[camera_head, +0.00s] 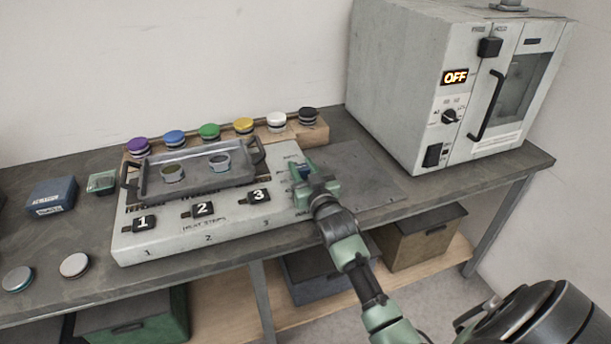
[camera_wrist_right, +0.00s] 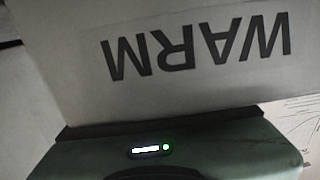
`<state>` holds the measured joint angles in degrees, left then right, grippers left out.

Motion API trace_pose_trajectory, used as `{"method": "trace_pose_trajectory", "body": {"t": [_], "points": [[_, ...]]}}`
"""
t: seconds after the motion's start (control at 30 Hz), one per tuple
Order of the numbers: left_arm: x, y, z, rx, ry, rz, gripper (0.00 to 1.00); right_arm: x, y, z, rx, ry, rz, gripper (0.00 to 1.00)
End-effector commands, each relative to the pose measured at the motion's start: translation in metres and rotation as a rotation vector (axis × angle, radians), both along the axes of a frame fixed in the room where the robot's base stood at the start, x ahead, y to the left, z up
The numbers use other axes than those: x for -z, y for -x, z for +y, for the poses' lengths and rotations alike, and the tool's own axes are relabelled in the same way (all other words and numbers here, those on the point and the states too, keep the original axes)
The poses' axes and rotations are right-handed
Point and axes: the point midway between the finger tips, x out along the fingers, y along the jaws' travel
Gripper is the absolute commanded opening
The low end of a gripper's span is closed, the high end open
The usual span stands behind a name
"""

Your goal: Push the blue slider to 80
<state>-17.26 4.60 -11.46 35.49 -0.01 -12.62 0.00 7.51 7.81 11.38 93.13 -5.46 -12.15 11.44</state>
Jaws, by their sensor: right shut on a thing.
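The blue slider (camera_head: 304,171) is a small blue piece at the right end of the grey heat-strip panel (camera_head: 140,250), mostly hidden by my gripper. My right gripper (camera_head: 306,176) is shut on it, its green fingers close to the panel. The scale beside the slider is too small and too covered to read. The right wrist view shows a pale surface with the upside-down word "WARM" (camera_wrist_right: 200,45) and green gripper housing; the fingertips and slider cannot be made out there. My left gripper is not in view.
A grey tray (camera_head: 203,185) with two round dishes stands on the panel, left of my right gripper. Several colour-capped jars stand in a wooden rack (camera_head: 318,133) behind. A large oven-like box (camera_head: 405,100) reading "OFF" stands at right. A flat grey plate (camera_head: 375,180) lies beside the panel.

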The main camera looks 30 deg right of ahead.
Motion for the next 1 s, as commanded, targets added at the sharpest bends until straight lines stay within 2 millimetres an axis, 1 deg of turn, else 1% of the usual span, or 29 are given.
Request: {"method": "trace_pose_trajectory", "body": {"t": [0.2,0.23,0.3,0.57,0.67,0.77,1.0], "points": [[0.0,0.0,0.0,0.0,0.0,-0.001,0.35,0.001,0.0,0.0,-0.001,0.0,0.002,0.0],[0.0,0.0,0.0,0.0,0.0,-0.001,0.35,0.001,0.0,0.0,-0.001,0.0,0.002,0.4],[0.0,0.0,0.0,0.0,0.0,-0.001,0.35,0.001,0.0,0.0,0.0,0.0,0.002,0.56],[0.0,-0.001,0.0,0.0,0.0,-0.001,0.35,0.001,0.001,0.0,0.0,0.0,0.002,0.56],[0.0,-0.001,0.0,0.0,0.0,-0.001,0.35,0.002,0.004,0.001,0.0,-0.001,0.003,0.56],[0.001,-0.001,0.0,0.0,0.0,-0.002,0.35,0.003,0.016,0.004,0.0,-0.001,0.004,0.56],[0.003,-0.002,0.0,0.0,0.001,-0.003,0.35,0.002,0.056,0.014,0.0,-0.001,0.003,0.56]]}}
